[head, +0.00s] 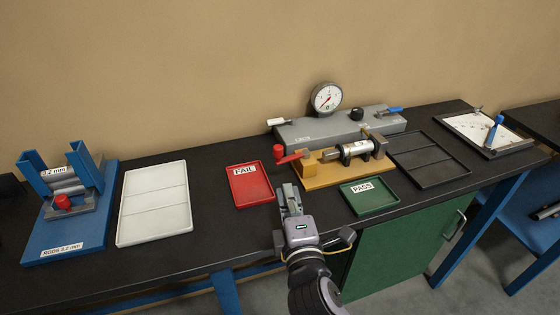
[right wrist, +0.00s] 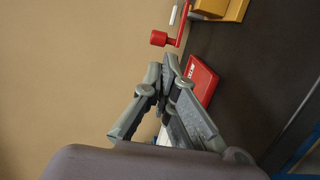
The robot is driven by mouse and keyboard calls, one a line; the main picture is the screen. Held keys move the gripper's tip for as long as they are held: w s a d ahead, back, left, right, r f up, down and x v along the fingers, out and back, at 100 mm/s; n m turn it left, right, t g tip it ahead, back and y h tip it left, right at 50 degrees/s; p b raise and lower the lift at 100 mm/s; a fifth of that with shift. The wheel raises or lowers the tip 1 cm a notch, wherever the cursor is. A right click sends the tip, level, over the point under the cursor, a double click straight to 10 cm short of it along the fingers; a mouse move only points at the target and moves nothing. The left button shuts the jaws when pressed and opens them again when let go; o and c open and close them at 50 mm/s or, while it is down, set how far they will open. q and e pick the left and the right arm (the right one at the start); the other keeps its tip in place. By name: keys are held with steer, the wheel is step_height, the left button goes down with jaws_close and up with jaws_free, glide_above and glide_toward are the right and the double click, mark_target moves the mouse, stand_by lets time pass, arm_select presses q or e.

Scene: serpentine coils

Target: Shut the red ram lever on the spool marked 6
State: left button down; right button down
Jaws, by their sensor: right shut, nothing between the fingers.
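The red ram lever (head: 292,157) sticks out at the left end of a tan fixture (head: 322,177), its round knob raised at the lever's outer end. A silver spool (head: 356,149) with a white label lies in the fixture; I cannot read its number. My right gripper (head: 289,188) is shut and empty, in front of the lever and apart from it, between the red and green trays. In the right wrist view the red lever (right wrist: 181,28) shows beyond the closed fingertips (right wrist: 169,68). My left gripper is not in view.
A red FAIL tray (head: 262,198) lies left of my right gripper and a green PASS tray (head: 369,208) right of it. Behind the fixture stands a grey gauge unit (head: 318,129). A dark tray (head: 432,172), white tray (head: 153,225) and blue rod stand (head: 70,240) flank these.

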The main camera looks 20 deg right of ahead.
mark_target(278, 155)
steer(key=w, duration=0.3)
steer(key=w+d+p, duration=0.1)
steer(key=w, duration=0.3)
steer(key=w+p, duration=0.1)
steer(key=w, duration=0.2)
steer(key=shift+w+d, duration=0.15)
steer(key=shift+w+r, duration=0.1)
steer(key=shift+w, duration=0.5)
steer(key=shift+p, duration=0.3)
